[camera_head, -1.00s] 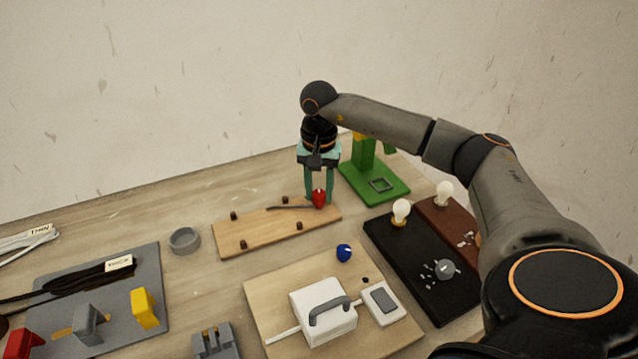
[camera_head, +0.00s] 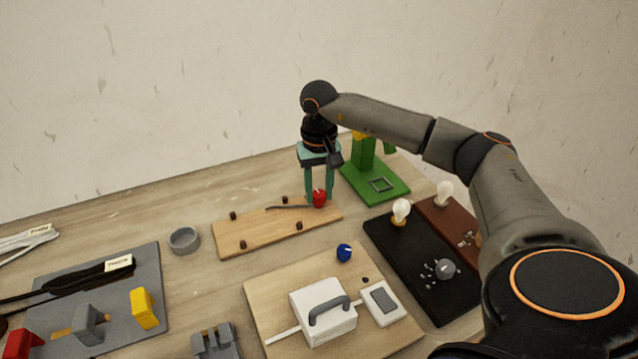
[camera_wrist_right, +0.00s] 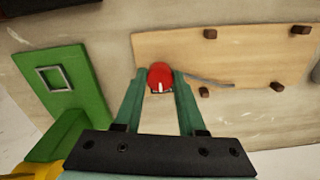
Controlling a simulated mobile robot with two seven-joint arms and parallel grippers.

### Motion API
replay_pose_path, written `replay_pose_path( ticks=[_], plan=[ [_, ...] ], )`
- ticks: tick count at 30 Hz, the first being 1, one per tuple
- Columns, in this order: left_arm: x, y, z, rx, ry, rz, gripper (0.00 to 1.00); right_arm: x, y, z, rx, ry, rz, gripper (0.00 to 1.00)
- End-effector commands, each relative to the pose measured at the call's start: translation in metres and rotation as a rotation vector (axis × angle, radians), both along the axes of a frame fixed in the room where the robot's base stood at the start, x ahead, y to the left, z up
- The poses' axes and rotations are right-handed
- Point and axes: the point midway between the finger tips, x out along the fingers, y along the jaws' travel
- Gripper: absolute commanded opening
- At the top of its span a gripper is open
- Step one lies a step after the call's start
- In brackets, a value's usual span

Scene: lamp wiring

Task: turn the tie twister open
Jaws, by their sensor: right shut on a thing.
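The red knob, which I take to be the tie twister (camera_head: 319,198), sits at the right end of a wooden board (camera_head: 262,235). A thin dark strip (camera_head: 288,206) runs left from it along the board. My right gripper (camera_head: 319,193) points down with its green fingers on either side of the knob. In the right wrist view the gripper (camera_wrist_right: 160,76) is shut on the red knob (camera_wrist_right: 160,72), whose top carries a white mark. My left gripper is not in view.
Several brown pegs stand on the wooden board. A green stand (camera_head: 378,180) is close behind on the right. A black board with a bulb (camera_head: 405,255), a white box with a handle (camera_head: 322,312) and a blue knob (camera_head: 344,253) are nearer. A grey ring (camera_head: 184,240) is left.

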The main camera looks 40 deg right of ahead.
Motion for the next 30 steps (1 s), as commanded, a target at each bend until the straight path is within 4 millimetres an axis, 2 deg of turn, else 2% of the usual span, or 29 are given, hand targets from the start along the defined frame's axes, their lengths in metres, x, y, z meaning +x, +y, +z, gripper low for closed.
replay_pose_path(
  ticks=[7,8,15,25,30],
  plan=[
    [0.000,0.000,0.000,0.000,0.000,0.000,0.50,0.000,0.000,0.001,0.000,-0.001,0.003,0.00],
    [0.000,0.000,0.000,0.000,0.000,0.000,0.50,0.000,0.000,0.001,0.000,-0.001,0.003,0.41],
    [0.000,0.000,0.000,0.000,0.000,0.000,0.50,0.000,0.000,0.000,0.000,-0.001,0.001,0.68],
    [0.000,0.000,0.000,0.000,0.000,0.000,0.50,0.000,0.000,0.004,-0.001,-0.002,0.000,0.69],
    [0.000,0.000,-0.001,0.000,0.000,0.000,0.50,0.001,0.000,0.029,-0.001,-0.006,0.000,0.69]
  ],
)
